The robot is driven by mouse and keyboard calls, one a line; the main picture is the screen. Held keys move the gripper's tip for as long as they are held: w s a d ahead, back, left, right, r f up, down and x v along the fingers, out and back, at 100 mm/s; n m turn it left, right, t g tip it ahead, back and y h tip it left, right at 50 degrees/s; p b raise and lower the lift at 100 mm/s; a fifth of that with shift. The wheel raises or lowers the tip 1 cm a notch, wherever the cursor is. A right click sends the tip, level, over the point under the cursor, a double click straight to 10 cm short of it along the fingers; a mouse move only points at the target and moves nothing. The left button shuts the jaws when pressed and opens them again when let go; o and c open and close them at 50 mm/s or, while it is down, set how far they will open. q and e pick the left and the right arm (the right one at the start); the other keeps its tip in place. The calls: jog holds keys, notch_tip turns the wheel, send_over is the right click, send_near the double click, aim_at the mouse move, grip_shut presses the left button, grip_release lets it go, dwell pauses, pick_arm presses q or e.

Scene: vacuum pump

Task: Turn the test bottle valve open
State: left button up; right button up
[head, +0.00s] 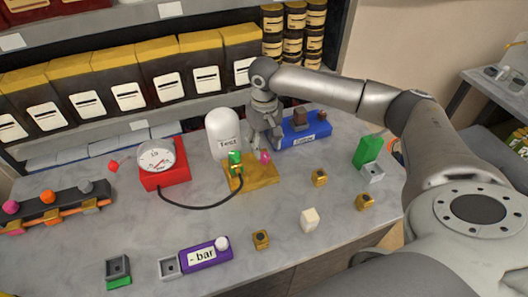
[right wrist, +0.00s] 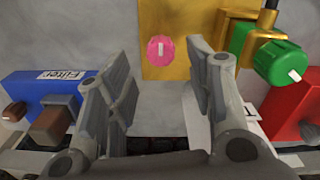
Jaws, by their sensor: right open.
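The white test bottle (head: 222,130), labelled "Test", stands behind a yellow block (head: 262,178). On this block are a green knob (head: 235,158) and a pink knob (head: 265,157); I cannot tell which is the bottle's valve. My right gripper (head: 264,143) points down just behind the pink knob, beside the bottle. In the right wrist view my right gripper (right wrist: 163,82) is open, with the pink knob (right wrist: 160,48) ahead of the gap between its fingers. The green knob (right wrist: 283,62) is right of the right finger. Nothing is held. My left gripper is out of view.
A red gauge box (head: 165,178) stands left, its black hose running to the yellow block. A blue box (head: 290,138), labelled "Filter" in the wrist view, is close on the right. A purple "bar" block (head: 205,256) and small loose parts lie in front. Shelves of boxes stand behind.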

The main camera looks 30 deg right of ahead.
aim_at(264, 155)
jog(key=shift+f, duration=2.3)
jog(key=shift+p, duration=0.3)
jog(key=c, duration=1)
